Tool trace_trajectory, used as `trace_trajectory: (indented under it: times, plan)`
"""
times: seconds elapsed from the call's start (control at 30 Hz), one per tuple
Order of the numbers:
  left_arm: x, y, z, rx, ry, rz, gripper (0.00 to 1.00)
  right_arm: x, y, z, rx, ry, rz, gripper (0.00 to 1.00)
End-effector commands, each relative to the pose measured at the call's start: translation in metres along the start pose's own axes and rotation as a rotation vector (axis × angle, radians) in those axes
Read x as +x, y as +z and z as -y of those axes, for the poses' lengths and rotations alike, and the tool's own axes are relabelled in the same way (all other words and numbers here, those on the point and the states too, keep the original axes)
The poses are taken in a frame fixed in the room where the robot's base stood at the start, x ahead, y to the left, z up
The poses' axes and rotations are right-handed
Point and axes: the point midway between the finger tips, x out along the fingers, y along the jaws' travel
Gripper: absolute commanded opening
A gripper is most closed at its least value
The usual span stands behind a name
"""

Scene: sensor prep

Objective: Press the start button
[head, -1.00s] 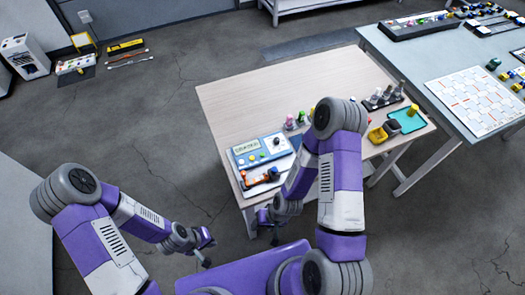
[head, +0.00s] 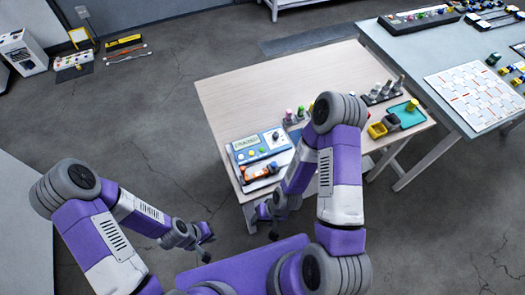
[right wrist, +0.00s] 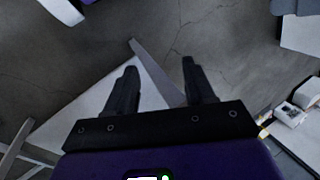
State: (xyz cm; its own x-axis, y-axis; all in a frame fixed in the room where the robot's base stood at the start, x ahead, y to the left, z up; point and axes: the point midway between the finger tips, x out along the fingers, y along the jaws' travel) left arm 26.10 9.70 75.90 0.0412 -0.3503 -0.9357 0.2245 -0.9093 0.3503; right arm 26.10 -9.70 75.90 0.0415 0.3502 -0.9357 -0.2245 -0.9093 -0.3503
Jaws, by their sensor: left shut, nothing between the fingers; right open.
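A blue-and-white control unit (head: 262,158) with a small greenish display (head: 246,142), coloured buttons and a dark knob (head: 276,135) sits at the left front of the wooden table. Which button is the start button is too small to tell. My left gripper (head: 206,256) is shut and empty, low over the floor to the left of the table. My right gripper (head: 272,233) is close to the table's front edge, below the unit in the head view. The right wrist view shows this gripper (right wrist: 160,80) open, with nothing between its fingers.
An orange device (head: 259,171) lies at the unit's front. Coloured bottles, yellow and dark bins (head: 377,130) and a teal tray (head: 407,113) stand along the table's right side, partly behind my right arm. The middle of the wooden table (head: 285,90) is clear.

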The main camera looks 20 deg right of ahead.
Motion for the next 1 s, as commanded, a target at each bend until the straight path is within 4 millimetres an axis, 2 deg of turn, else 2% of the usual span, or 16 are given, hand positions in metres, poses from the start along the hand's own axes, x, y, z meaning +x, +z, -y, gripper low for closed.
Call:
trace_trajectory:
  times: [0.23, 0.5, 0.6, 1.0]
  plan:
    - [0.0, 0.0, 0.0, 0.0, 0.0, 0.0, 0.0, 0.0, 0.0001, 0.0, 0.0, 0.0, 0.0, 0.54]
    - [0.0, 0.0, 0.0, 0.0, 0.0, 0.0, 0.0, 0.0, 0.0001, 0.0, 0.0, 0.0, 0.0, 0.12]
    - [0.0, 0.0, 0.0, 0.0, 0.0, 0.0, 0.0, 0.0, 0.0001, 0.0, 0.0, 0.0, 0.0, 0.0]
    - [0.0, 0.0, 0.0, 0.0, 0.0, 0.0, 0.0, 0.0, 0.0001, 0.0, 0.0, 0.0, 0.0, 0.0]
